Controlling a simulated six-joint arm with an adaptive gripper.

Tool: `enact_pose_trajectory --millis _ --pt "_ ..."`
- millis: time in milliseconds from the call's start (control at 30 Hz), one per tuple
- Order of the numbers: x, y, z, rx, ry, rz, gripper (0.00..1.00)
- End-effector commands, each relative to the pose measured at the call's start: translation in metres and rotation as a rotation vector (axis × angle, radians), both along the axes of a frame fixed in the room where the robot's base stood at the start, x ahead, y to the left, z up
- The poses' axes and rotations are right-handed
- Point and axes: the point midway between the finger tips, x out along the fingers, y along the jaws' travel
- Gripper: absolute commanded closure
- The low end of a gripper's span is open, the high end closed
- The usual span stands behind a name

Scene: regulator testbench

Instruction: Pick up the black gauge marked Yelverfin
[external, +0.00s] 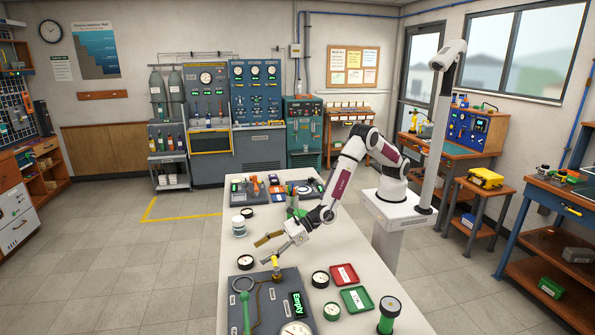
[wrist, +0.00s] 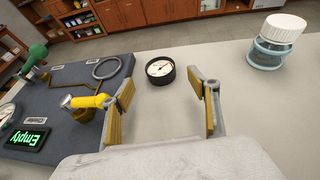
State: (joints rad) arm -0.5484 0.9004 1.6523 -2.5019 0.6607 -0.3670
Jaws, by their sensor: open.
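A round black gauge (wrist: 160,71) with a white dial lies on the bench just beyond my fingertips in the wrist view. It appears to be the gauge (external: 245,262) near the grey board in the external view. Its marking is too small to read, so I cannot tell whether it says Yelverfin. My gripper (wrist: 168,97) is open and empty, its tan-padded fingers on either side of the line to this gauge. In the external view, my gripper (external: 267,248) is above the bench. Other dark-rimmed gauges include one (external: 320,279) beside the board and one (external: 247,212) farther back.
The grey board (wrist: 57,85) carries a yellow fitting (wrist: 85,101) close by my left finger, a ring (wrist: 107,68) and an "Empty" display (wrist: 26,139). A white-lidded jar (wrist: 272,45) stands right. Red (external: 344,274) and green (external: 356,299) trays lie right of the board.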

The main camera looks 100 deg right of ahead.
Motion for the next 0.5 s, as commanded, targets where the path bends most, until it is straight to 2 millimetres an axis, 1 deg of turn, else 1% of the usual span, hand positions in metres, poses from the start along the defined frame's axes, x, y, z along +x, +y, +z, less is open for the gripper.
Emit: enact_pose_trajectory --millis 200,500 --pt "0.0076 0.0009 -0.0036 -0.001 0.001 -0.001 0.4" --pt "0.0078 0.0009 -0.0035 -0.001 0.001 -0.001 0.4"
